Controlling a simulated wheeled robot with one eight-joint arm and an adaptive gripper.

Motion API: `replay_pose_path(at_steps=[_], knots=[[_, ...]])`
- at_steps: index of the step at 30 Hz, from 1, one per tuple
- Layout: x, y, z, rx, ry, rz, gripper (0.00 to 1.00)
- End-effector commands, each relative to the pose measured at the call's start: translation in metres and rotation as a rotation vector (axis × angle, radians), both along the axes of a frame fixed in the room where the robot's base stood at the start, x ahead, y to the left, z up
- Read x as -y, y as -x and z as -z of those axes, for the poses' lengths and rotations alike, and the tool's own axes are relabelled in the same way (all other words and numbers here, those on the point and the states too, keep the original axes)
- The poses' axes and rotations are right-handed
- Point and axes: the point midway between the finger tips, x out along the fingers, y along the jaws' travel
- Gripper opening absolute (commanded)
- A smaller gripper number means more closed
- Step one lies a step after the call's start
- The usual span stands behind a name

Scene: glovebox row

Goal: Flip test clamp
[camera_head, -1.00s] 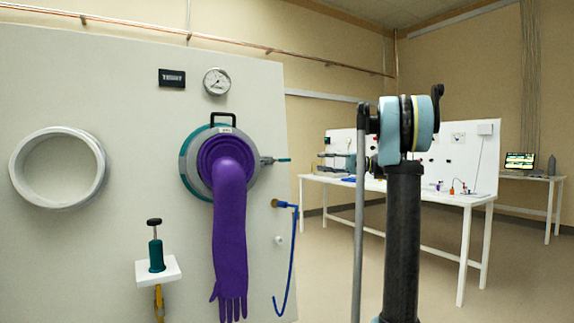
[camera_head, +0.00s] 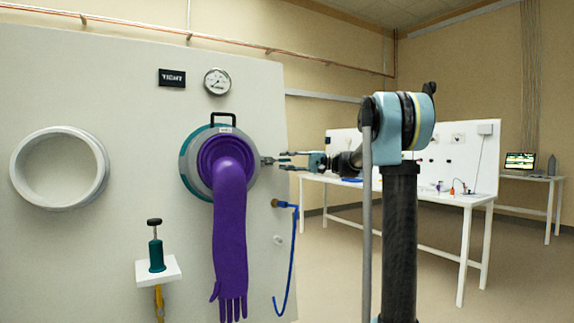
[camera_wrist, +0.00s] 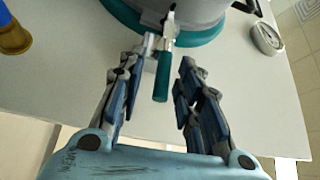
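The test clamp (camera_head: 268,160) is on the right side of the teal-rimmed glove port (camera_head: 188,165). In the wrist view its teal handle (camera_wrist: 163,76) points toward my palm, with a metal bracket at its far end. My gripper (camera_head: 284,160) is level with the clamp at the right of the port.
A purple glove (camera_head: 230,240) hangs from the port. A blue hose (camera_head: 291,255) hangs from a brass fitting (camera_head: 277,203) below the clamp. A gauge (camera_head: 217,81) is above the port. A small shelf (camera_head: 158,271) holds a teal hand pump (camera_head: 156,250). A white table (camera_head: 450,198) stands behind my arm.

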Motion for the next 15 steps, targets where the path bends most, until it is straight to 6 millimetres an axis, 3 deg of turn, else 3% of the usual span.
replay_pose_path(at_steps=[10, 14, 15], knots=[[-0.0035, 0.0002, -0.0002, 0.000, 0.000, 0.000, 0.32], [-0.0034, 0.0000, -0.0001, 0.000, 0.000, 0.000, 0.03], [-0.0034, 0.0001, -0.0001, 0.000, 0.000, 0.000, 0.00]])
